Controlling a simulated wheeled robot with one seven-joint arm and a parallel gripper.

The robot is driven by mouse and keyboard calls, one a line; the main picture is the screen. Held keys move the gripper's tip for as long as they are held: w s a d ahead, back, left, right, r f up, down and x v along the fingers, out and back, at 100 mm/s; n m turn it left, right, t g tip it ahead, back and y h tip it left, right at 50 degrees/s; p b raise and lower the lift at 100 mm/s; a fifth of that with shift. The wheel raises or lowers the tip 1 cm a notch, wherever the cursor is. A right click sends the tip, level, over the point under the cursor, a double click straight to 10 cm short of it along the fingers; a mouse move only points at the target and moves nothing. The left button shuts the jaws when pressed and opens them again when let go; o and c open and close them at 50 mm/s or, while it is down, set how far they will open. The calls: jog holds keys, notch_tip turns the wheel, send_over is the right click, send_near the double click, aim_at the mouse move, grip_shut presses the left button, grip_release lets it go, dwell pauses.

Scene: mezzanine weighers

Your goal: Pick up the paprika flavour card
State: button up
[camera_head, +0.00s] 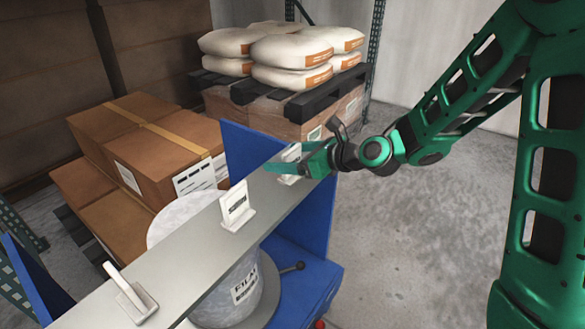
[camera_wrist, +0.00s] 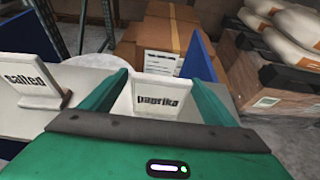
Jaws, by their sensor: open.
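The paprika flavour card (camera_wrist: 160,98) is a white upright card with dark lettering on a stand. It stands on the grey shelf (camera_head: 190,262). In the head view the card (camera_head: 291,153) is partly hidden behind my gripper (camera_head: 284,169). In the wrist view my green gripper (camera_wrist: 160,88) is open, with one finger on each side of the card. I cannot tell whether either finger touches it.
A third white card (camera_head: 130,294) stands at the shelf's near end. Blue panels (camera_head: 247,150) flank the shelf. A wrapped drum (camera_head: 235,290) sits below it. Cardboard boxes (camera_head: 150,150) and a pallet of white sacks (camera_head: 285,50) stand behind. The floor at right is clear.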

jog(key=x, duration=0.2)
jog(key=shift+w+a+f, duration=0.15)
jog(key=shift+w+a, duration=0.05)
jog(key=shift+a, duration=0.05)
jog(key=c, duration=1.1)
